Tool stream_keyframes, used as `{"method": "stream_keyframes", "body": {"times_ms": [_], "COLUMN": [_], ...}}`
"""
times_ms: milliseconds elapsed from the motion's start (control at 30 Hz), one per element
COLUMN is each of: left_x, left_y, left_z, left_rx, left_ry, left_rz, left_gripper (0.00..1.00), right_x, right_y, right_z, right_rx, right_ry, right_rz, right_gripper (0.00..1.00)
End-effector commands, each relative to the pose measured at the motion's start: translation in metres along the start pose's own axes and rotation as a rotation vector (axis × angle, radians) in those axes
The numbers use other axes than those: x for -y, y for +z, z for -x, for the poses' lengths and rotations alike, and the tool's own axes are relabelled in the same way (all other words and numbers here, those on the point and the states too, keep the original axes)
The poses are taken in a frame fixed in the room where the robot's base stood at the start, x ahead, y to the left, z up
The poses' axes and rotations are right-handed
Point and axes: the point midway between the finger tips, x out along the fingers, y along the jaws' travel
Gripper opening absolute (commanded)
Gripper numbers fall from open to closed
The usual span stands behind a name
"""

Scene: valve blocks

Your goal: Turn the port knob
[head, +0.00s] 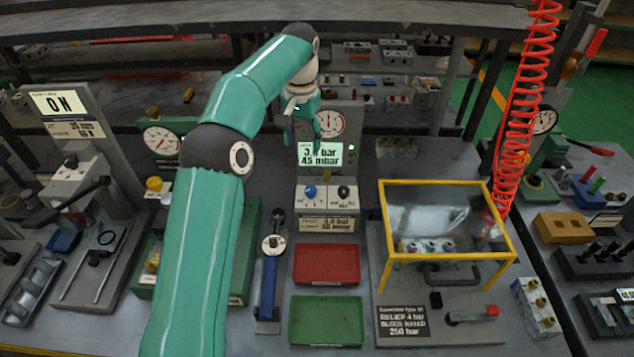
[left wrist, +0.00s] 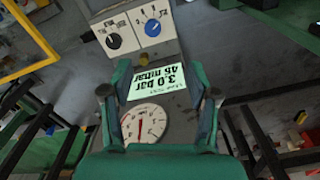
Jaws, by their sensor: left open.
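The test panel (head: 345,170) stands upright with a round gauge at its top and a lit display (head: 320,154) reading about 3.0 bar and 45 mbar. Below, on a sloped white face, are a blue knob (head: 310,191) and a black knob (head: 343,192). I cannot read which is labelled port. In the left wrist view, turned upside down, the blue knob (left wrist: 153,28) and black knob (left wrist: 114,41) lie beyond the fingertips. My left gripper (head: 302,128) is open and empty, above the knobs beside the gauge. My right gripper is out of view.
A red tray (head: 327,281) and a green tray (head: 298,320) lie in front of the panel. A yellow-framed guard box (head: 447,184) stands to the right, with a red coiled hose (head: 522,110) hanging behind. A blue-handled tool (head: 269,285) stands left of the trays.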

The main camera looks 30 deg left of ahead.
Motion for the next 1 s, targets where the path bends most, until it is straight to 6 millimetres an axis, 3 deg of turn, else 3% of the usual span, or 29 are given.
{"method": "stream_keyframes", "body": {"times_ms": [300,700,1000], "left_x": [-0.017,-0.020,-0.020], "left_y": [-0.006,-0.007,-0.008], "left_z": [-0.058,-0.136,-0.161], "left_rx": [0.008,0.006,0.002], "left_ry": [0.001,0.001,0.000], "left_rz": [-0.030,-0.033,-0.034], "left_gripper": [0.60,0.60,0.60], "right_x": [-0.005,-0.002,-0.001], "right_y": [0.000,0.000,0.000], "right_z": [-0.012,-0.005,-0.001], "right_rx": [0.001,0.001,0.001], "right_ry": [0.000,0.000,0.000], "right_rz": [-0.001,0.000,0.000], "right_gripper": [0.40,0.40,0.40]}}
